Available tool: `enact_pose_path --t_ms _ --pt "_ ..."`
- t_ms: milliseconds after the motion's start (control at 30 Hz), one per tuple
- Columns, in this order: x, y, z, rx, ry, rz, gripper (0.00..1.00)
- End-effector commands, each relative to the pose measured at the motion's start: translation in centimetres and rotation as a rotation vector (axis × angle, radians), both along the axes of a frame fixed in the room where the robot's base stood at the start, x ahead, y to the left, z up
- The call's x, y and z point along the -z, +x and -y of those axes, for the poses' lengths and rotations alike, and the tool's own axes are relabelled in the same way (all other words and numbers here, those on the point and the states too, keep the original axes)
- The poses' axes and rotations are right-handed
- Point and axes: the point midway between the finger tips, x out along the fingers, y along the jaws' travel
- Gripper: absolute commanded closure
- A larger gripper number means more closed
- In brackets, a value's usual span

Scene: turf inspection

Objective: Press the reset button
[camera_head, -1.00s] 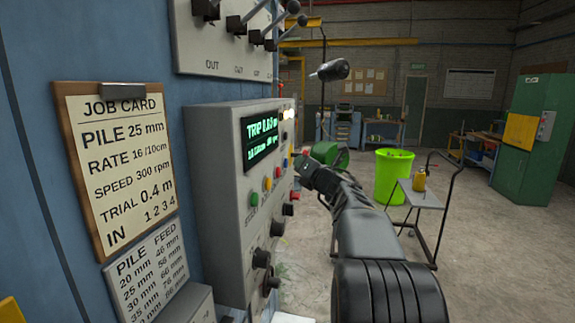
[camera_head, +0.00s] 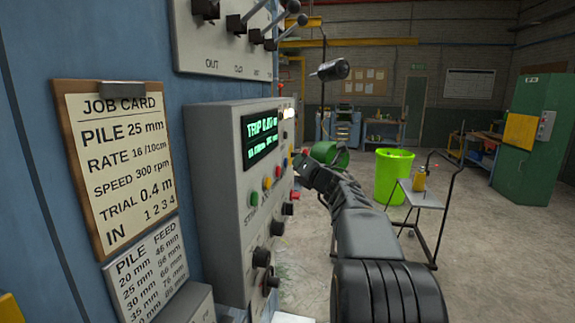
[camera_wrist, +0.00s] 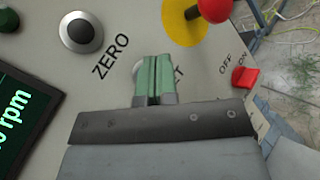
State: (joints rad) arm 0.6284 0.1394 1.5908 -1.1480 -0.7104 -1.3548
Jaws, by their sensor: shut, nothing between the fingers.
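The grey control panel (camera_head: 225,180) fills the middle of the head view, with a lit green display (camera_head: 260,138). My gripper (camera_head: 297,160) is at the panel's right side in that view; its tips are hard to make out. In the wrist view my gripper (camera_wrist: 154,58) has its two green fingers shut together with nothing between them. A pale round edge, perhaps the reset button (camera_wrist: 137,70), shows just left of the fingers; the rest is hidden. I cannot tell whether the fingertips touch it.
In the wrist view, a black button (camera_wrist: 81,31) marked ZERO is to the left. A red knob on a yellow disc (camera_wrist: 181,22) is close above right, and a red OFF/ON switch (camera_wrist: 246,77) is to the right. A lever box (camera_head: 230,40) hangs above the panel.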

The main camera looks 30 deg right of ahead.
Motion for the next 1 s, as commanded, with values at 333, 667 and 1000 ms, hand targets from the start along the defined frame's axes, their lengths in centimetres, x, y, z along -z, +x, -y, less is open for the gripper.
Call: enact_pose_path --t_ms 333,667,1000 --pt "-0.01 0.38 -0.41 -0.001 0.000 0.001 1.00" --pt "0.02 0.43 -0.45 -0.001 0.000 0.001 1.00" --pt "0.03 0.68 -0.70 0.000 0.000 0.000 1.00"
